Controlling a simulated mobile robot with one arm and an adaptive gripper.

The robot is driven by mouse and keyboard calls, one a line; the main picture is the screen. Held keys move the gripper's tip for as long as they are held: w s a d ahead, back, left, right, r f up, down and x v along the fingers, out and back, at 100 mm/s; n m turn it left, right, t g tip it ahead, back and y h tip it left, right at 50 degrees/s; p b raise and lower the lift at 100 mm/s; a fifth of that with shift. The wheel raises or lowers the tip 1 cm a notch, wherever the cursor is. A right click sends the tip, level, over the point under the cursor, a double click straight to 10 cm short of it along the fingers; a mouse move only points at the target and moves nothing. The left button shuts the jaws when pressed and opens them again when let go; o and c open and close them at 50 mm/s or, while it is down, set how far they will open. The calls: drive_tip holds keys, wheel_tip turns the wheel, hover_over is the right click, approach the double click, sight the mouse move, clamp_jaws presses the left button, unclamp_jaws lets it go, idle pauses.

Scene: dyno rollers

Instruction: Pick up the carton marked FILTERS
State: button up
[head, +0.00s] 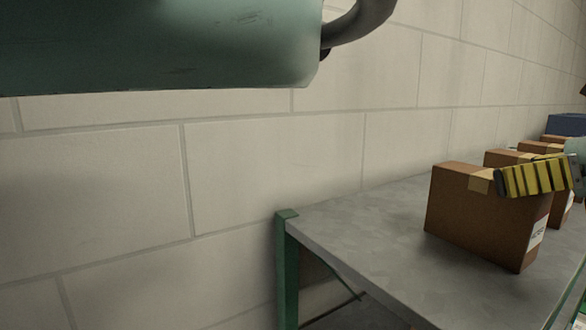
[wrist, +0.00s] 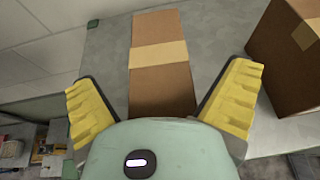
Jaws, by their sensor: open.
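Several brown cartons stand in a row on a grey bench. The nearest carton (head: 475,222) has tape across its top and a white label on its right face, only partly legible, so I cannot read FILTERS for certain. My gripper shows at the right of the head view, with one yellow ribbed finger overlapping that carton's top edge. In the wrist view my gripper (wrist: 158,85) is open, with a taped carton (wrist: 160,90) between its two spread fingers; this appears to be the nearest one. Neither finger clearly touches it. The label is hidden in this view.
Another carton (wrist: 290,55) stands close to the right finger in the wrist view. The bench top (head: 370,228) is clear left of the nearest carton. A pale block wall (head: 270,150) runs behind the bench. A blue box (head: 566,124) sits at the far end.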

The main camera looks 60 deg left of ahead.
drive_tip(key=shift+p+x, duration=0.4)
drive_tip(key=shift+x, duration=0.45)
drive_tip(key=c, duration=1.4)
